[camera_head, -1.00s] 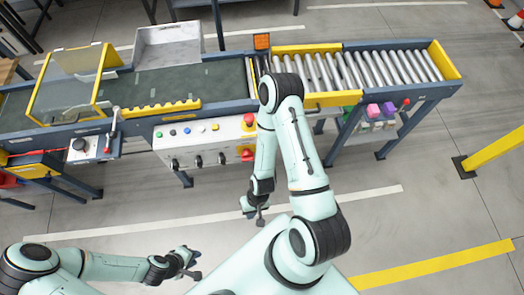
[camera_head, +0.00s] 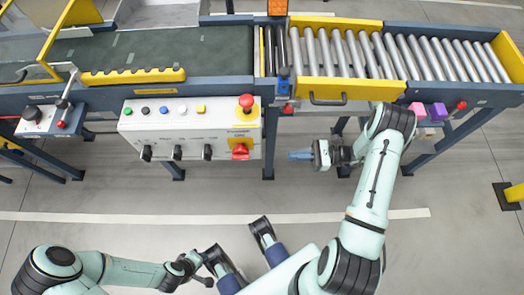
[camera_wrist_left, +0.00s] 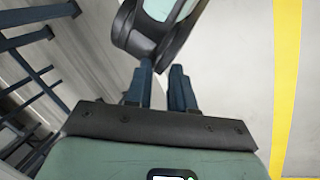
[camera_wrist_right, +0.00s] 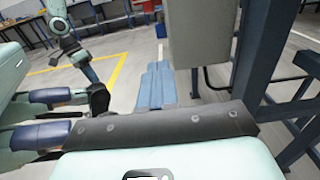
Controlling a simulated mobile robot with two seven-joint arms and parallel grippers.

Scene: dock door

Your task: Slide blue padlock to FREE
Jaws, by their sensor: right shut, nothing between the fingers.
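A small dark blue part (camera_head: 284,80), which may be the blue padlock, sits on the conveyor's front beam, just left of the yellow gate. A red piece (camera_head: 288,108) shows below it. No FREE marking can be read. My right gripper (camera_head: 291,155) is shut and empty, pointing left, lower in the picture than the blue part and apart from it. Its closed blue fingers show in the right wrist view (camera_wrist_right: 157,82). My left gripper (camera_head: 207,277) hangs low over the floor, far from the conveyor. In the left wrist view its fingers (camera_wrist_left: 162,72) are apart with nothing between them.
A white control box (camera_head: 190,128) with buttons, knobs and a red switch hangs left of my right gripper. Pink (camera_head: 417,109) and purple blocks (camera_head: 437,112) stand near my right forearm.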

